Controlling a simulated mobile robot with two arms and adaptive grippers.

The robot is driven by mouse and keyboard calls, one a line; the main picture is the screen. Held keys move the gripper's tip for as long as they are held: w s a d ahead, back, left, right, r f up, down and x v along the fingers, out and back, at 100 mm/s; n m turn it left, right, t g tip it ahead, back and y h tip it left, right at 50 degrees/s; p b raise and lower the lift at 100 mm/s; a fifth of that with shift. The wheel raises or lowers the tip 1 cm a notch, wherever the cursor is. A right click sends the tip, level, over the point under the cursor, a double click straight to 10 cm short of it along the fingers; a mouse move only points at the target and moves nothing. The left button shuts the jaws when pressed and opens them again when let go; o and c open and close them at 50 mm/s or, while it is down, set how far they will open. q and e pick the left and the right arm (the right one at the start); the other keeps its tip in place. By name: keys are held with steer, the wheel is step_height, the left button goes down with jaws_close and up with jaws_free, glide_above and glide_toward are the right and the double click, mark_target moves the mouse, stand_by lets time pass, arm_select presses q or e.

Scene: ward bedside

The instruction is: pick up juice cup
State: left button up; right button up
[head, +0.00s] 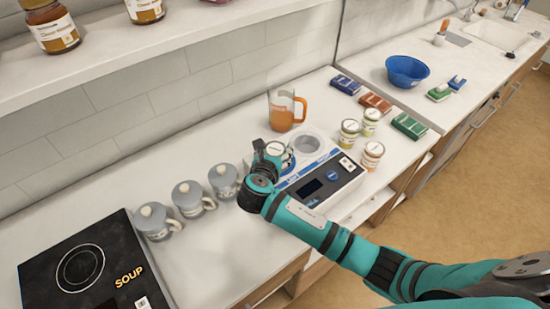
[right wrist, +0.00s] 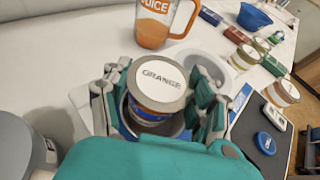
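A clear jug marked JUICE (head: 287,110) with orange liquid and an orange handle stands on the counter behind the appliance. It also shows at the top of the right wrist view (right wrist: 165,20). My right gripper (right wrist: 160,95) is over the appliance, its fingers on either side of a jar labelled ORANGE (right wrist: 158,78). The jar sits at a round, blue-edged well; whether the fingers press on it is unclear. In the head view my right gripper (head: 265,165) partly hides this jar (head: 279,153). My left gripper is not in view.
Three grey lidded cups (head: 188,198) stand left of the gripper, by a black SOUP plate (head: 90,265). The white appliance (head: 330,178) has another round well. Several small jars (head: 372,155), boxes (head: 376,102) and a blue bowl (head: 407,70) are to the right.

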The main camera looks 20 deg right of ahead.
steer(key=shift+r, duration=0.1)
steer(key=c, duration=0.8)
